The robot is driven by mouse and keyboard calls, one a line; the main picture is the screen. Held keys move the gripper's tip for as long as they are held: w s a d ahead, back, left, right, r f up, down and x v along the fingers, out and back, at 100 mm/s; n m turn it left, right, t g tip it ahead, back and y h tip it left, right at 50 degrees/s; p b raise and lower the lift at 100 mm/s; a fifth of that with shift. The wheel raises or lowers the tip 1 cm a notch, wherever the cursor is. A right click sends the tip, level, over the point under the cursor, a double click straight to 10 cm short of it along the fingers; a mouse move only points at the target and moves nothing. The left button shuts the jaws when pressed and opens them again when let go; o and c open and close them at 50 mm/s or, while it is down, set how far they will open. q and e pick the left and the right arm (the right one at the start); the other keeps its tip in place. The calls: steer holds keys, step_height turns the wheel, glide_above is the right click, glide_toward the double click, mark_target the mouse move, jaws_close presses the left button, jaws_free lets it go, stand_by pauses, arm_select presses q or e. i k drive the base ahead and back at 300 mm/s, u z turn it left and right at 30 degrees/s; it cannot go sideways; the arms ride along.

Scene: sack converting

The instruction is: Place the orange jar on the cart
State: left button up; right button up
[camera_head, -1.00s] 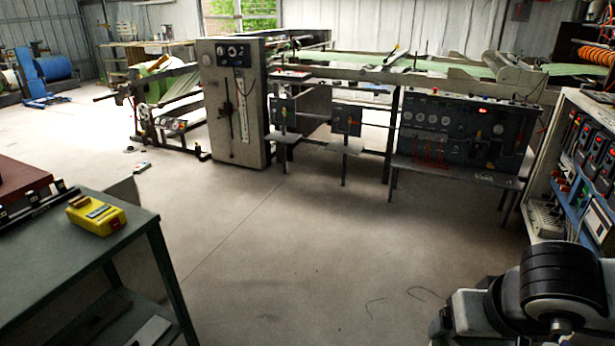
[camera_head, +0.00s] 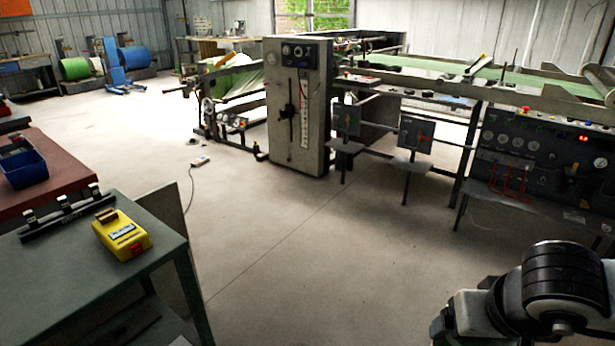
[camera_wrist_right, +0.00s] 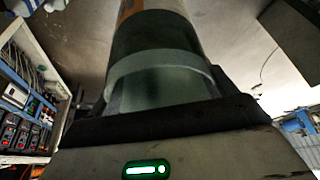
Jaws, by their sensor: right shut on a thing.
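In the right wrist view my right gripper (camera_wrist_right: 150,118) is shut on a jar (camera_wrist_right: 155,75). The jar is a round, greyish, partly see-through body with a pale band, and a small orange patch shows at its upper end. Its far end is cut off by the picture edge. In the head view only my right arm shows at the lower right; the gripper and jar are out of that view. My left gripper is not in view. No thing is clearly a cart; a dark green table with a lower shelf (camera_head: 75,285) stands at the lower left.
A yellow device (camera_head: 122,235) and a black rail (camera_head: 60,215) lie on the green table. Behind it a red-topped bench (camera_head: 70,165) holds a blue bin (camera_head: 22,165). A grey machine cabinet (camera_head: 297,110) and control panels stand beyond. The middle floor (camera_head: 330,260) is clear.

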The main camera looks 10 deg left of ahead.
mark_target(26, 287)
steer(key=u, duration=1.8)
